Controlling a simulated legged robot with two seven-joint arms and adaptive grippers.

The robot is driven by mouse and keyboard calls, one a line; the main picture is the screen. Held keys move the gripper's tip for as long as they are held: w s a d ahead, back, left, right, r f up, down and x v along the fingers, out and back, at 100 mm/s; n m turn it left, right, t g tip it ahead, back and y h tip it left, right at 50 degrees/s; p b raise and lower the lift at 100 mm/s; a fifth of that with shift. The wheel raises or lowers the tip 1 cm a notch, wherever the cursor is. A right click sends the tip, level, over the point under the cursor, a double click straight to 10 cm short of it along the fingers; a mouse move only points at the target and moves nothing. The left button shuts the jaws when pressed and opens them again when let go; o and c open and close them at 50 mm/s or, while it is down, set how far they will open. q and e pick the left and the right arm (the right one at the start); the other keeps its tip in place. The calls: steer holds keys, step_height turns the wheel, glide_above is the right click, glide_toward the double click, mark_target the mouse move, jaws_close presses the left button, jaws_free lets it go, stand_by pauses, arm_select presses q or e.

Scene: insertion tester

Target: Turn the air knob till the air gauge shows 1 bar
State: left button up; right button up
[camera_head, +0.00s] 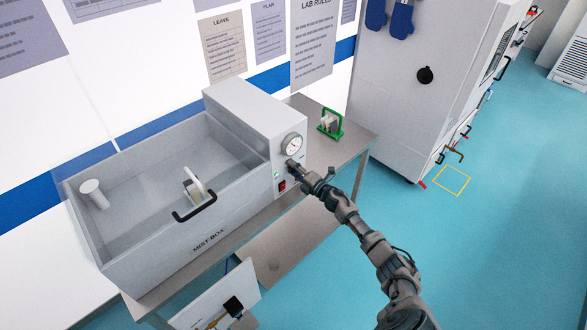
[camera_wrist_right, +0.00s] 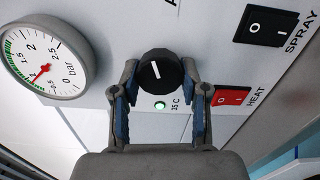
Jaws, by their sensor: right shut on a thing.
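The black air knob (camera_wrist_right: 155,71) with a white pointer line sits between the fingertips of my right gripper (camera_wrist_right: 160,80), which is shut on it. The label beside the knob is mostly cut off. The round white air gauge (camera_wrist_right: 47,58) is left of the knob in the right wrist view. Its red needle points to the lower left, close to the 1 mark. In the head view the gauge (camera_head: 292,145) sits on the end panel of the mist box (camera_head: 245,108), with my right gripper (camera_head: 300,170) at the panel below it. My left gripper is out of view.
A black spray switch (camera_wrist_right: 266,24), a red heat switch (camera_wrist_right: 231,97) and a green lamp (camera_wrist_right: 160,105) are close around the knob. A green-framed part (camera_head: 330,124) stands on the table (camera_head: 350,140) beyond the box. A large grey cabinet (camera_head: 400,110) stands behind.

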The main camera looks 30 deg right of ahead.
steer(key=shift+d+r, duration=0.15)
steer(key=shift+d, duration=0.1)
steer(key=o, duration=1)
steer(key=shift+c, duration=0.2)
steer(key=shift+o, duration=1)
steer(key=shift+w+d+f, duration=0.1)
steer(key=shift+f, duration=0.15)
steer(key=s+d, duration=0.2)
steer(key=s, duration=0.9)
steer(key=shift+s+d, duration=0.3)
steer(key=shift+s, duration=0.1)
steer(key=shift+a+f, duration=0.1)
